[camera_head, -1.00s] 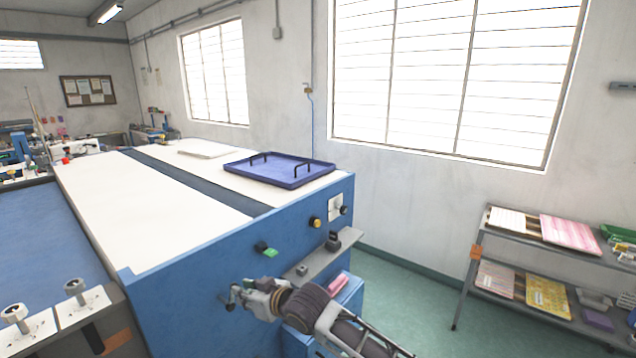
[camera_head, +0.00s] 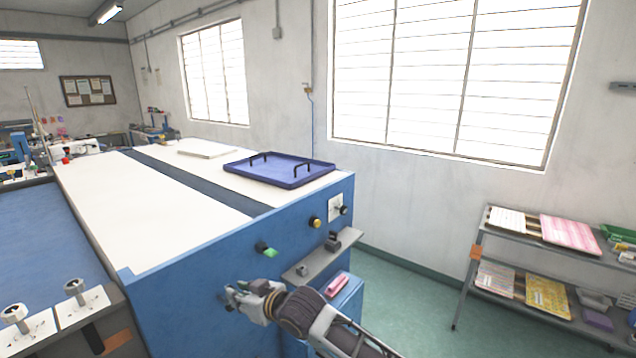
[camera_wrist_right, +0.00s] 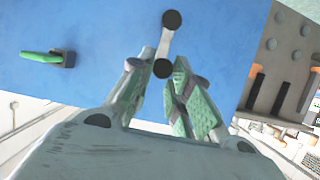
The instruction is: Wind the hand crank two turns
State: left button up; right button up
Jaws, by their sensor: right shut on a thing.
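The hand crank (camera_wrist_right: 168,42) shows in the right wrist view as a short pale arm with a dark round end at the top and a dark knob at its lower end. It is against the blue machine side (camera_head: 180,310). My right gripper (camera_wrist_right: 160,85) is shut on the crank's knob, with a green-padded finger on each side of it. In the head view my right gripper (camera_head: 230,296) is at the blue side, below the green switch, and hides most of the crank. My left gripper is not in view.
A green-handled switch (camera_head: 266,249) and a yellow knob (camera_head: 315,222) stick out of the machine side. A grey shelf (camera_head: 300,274) juts out beside my right arm. A purple tray (camera_head: 278,170) lies on the white top. A rack (camera_head: 472,262) stands at the right.

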jog(key=shift+s+a, duration=0.15)
jog(key=shift+s, duration=0.05)
jog(key=shift+s+a+f, duration=0.15)
jog(key=shift+s+a, duration=0.3)
jog(key=shift+s, duration=0.15)
jog(key=shift+a, duration=0.1)
jog(key=o, duration=1.3)
jog(key=shift+s, duration=0.1)
jog(key=shift+c, duration=0.2)
jog(key=s+d, duration=0.5)
jog(key=d, duration=0.2)
jog(key=shift+s, duration=0.25)
dwell(0.7)
dwell(0.3)
